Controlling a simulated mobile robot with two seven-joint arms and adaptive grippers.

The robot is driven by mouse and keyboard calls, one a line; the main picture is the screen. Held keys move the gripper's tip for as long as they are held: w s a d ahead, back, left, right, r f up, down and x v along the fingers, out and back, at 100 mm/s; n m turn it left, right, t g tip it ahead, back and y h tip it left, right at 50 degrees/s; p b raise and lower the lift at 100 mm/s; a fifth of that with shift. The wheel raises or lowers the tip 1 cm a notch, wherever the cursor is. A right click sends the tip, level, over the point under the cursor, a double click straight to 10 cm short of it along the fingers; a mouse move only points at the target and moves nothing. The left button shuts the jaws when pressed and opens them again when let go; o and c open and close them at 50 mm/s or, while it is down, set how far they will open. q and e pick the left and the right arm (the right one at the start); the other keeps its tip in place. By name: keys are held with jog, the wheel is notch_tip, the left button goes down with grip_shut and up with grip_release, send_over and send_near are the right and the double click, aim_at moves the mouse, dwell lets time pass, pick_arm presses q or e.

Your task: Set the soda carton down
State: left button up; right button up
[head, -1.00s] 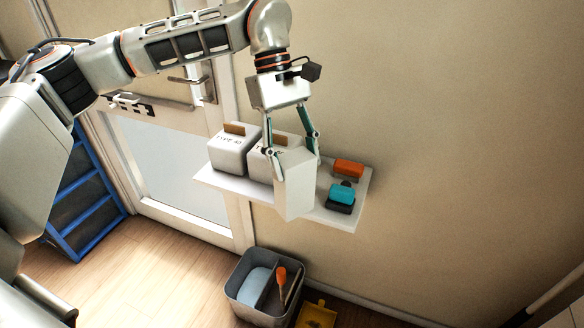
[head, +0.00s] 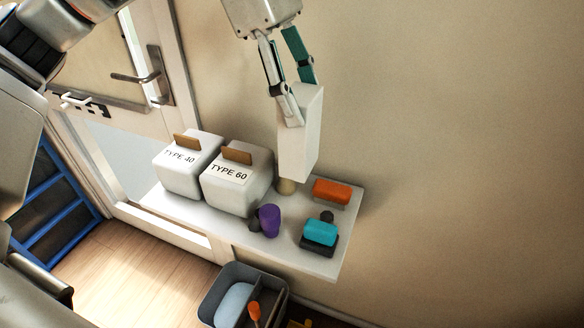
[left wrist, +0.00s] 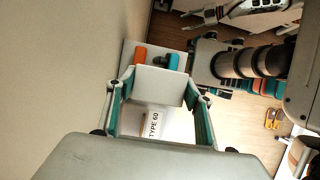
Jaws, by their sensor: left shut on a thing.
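The soda carton (head: 298,150) is a plain white upright box in the head view. My left gripper (head: 304,105) is shut on its upper part from above. The carton appears over the back of the white wall shelf (head: 285,248), right of the TYPE 60 canister (head: 238,183); whether its bottom touches the shelf I cannot tell. In the left wrist view the carton (left wrist: 160,84) is a pale block between the two teal-lined fingers.
The TYPE 40 canister (head: 188,166) stands left on the shelf. A purple item (head: 268,220), an orange block (head: 331,190), a teal-and-black block (head: 320,235) and a small tan cylinder (head: 286,186) surround the carton. A grey bin (head: 245,275) stands on the floor below.

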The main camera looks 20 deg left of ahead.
aim_at(300, 165)
pick_arm(q)
notch_tip(300, 165, down, 10)
jog(key=shift+w+r+b, duration=0.1)
jog(key=shift+w+b, duration=0.05)
jog(key=shift+b, duration=0.25)
notch_tip(300, 165, down, 4)
jog(key=shift+f, duration=0.1)
pick_arm(e)
jog(key=shift+w+d+f, duration=0.15)
jog(key=shift+w+d, duration=0.05)
jog(key=shift+w, duration=0.4)
jog(key=shift+s, duration=0.1)
pick_arm(q)
jog(key=o, duration=1.8)
jog(key=shift+f, duration=0.1)
pick_arm(e)
jog(key=shift+f, duration=0.1)
